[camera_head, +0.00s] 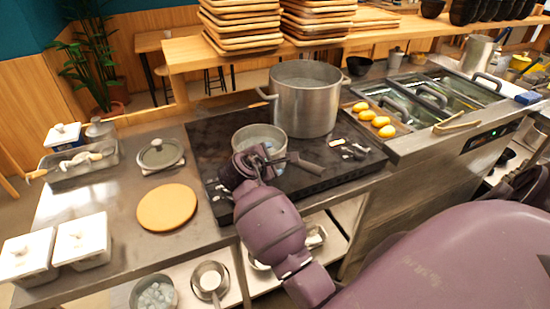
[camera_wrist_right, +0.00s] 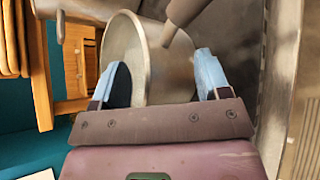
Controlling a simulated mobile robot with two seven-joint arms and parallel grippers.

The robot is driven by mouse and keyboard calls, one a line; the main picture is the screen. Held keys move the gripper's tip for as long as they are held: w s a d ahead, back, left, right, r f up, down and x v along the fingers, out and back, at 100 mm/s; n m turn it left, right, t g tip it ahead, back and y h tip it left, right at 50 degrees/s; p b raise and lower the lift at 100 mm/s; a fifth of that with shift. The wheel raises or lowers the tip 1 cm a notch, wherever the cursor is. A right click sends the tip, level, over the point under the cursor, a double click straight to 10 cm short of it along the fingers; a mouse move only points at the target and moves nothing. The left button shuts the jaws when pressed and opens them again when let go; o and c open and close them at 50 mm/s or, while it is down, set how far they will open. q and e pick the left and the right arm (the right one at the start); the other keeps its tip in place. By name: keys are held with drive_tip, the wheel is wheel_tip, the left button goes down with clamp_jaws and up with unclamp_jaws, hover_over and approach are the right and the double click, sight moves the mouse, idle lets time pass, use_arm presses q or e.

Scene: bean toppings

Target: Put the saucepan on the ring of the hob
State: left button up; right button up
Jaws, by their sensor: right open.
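The saucepan (camera_head: 262,134) is a grey metal pan on the front left of the dark hob (camera_head: 210,133), its dark handle (camera_head: 306,164) pointing right. I cannot tell whether it sits exactly on a ring, as my arm covers its near side. My right gripper (camera_head: 262,160) is at the pan's near side. In the right wrist view, its blue fingers (camera_wrist_right: 163,82) are apart, one at each side of the saucepan wall (camera_wrist_right: 172,75). I cannot tell whether they touch it. My left gripper is not in view.
A large stockpot (camera_head: 304,100) stands at the back of the hob. Yellow food (camera_head: 378,121) lies to its right. A round wooden board (camera_head: 167,207) and a lid (camera_head: 160,154) lie on the counter to the left. White containers (camera_head: 82,238) stand at the front left.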

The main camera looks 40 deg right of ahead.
drive_tip(key=v, duration=0.8)
drive_tip(key=s+f+m+t+y, duration=0.2)
drive_tip(key=s+f+y, duration=0.1)
drive_tip(key=f, duration=0.4)
drive_tip(key=s+f+m+t+y, duration=0.1)
drive_tip(key=s+f+t+y, duration=0.15)
drive_tip(key=f, duration=0.45)
drive_tip(key=s+a+f+m+t+y, duration=0.1)
drive_tip(key=s+f+m+y, duration=0.2)
drive_tip(key=s, duration=0.4)
drive_tip(key=s+a+f+m+t+y, duration=0.1)
drive_tip(key=s+a+f+m+y, duration=0.1)
drive_tip(key=s+m, duration=0.4)
drive_tip(key=shift+s+f+y, duration=0.45)
drive_tip(key=shift+s+f, duration=0.1)
drive_tip(key=shift+s, duration=0.2)
